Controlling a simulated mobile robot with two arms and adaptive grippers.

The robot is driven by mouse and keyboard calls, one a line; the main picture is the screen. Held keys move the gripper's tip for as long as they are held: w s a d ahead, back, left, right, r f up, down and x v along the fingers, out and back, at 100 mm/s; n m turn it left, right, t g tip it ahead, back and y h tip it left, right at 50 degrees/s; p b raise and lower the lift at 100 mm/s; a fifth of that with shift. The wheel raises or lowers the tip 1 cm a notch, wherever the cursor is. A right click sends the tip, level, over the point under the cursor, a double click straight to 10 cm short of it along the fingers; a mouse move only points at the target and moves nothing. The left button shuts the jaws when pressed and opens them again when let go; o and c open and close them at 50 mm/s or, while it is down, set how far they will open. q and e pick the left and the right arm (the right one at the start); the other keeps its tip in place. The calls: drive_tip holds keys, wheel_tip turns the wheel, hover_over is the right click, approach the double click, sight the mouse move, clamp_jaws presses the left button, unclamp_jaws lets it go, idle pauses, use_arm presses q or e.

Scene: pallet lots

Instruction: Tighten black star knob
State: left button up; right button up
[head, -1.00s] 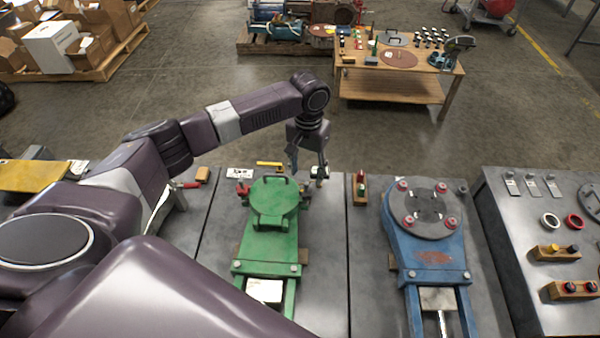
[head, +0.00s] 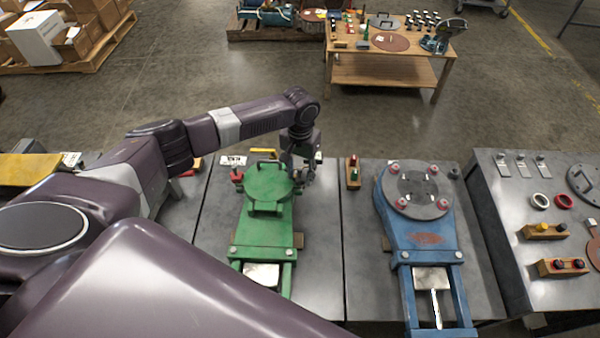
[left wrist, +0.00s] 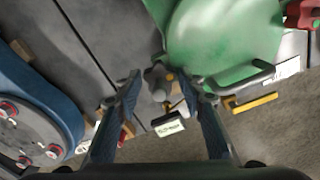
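The dark grey-black star knob (left wrist: 157,82) is at the edge of the green fixture in the left wrist view. My left gripper (left wrist: 159,88) has its two fingers spread, one on either side of the knob, with gaps visible beside it. In the head view my left gripper (head: 302,176) hangs at the right side of the green fixture (head: 266,215), near its round lid. There the gripper hides the knob. Whether the fingertips reach the knob's depth is hard to tell. My right gripper is out of view.
A yellow-handled item (head: 263,152) lies behind the green fixture, and a white label card (left wrist: 168,124) is near the knob. A blue fixture (head: 428,235) with a grey round plate stands to the right. A wooden block with coloured knobs (head: 353,172) sits between the fixtures.

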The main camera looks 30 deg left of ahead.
use_arm(q)
drive_tip(key=c, duration=0.7)
drive_tip(key=shift+c, duration=0.3)
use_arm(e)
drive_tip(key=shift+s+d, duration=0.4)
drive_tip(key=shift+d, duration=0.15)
use_arm(q)
drive_tip(key=shift+m, duration=0.3)
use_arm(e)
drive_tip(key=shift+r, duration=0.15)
use_arm(q)
drive_tip(key=shift+r+m+p, duration=0.1)
drive_tip(key=shift+m+p, duration=0.55)
drive_tip(key=shift+m, duration=0.25)
drive_tip(key=m+p, duration=0.1)
drive_tip(key=m, duration=0.1)
drive_tip(key=shift+d+m, duration=0.1)
drive_tip(key=shift+m, duration=0.2)
drive_tip(key=m, duration=0.5)
drive_tip(key=shift+p, duration=0.4)
drive_tip(key=m, duration=0.5)
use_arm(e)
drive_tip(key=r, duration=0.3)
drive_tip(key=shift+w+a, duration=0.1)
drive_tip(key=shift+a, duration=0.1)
use_arm(q)
drive_tip(key=shift+m, duration=0.4)
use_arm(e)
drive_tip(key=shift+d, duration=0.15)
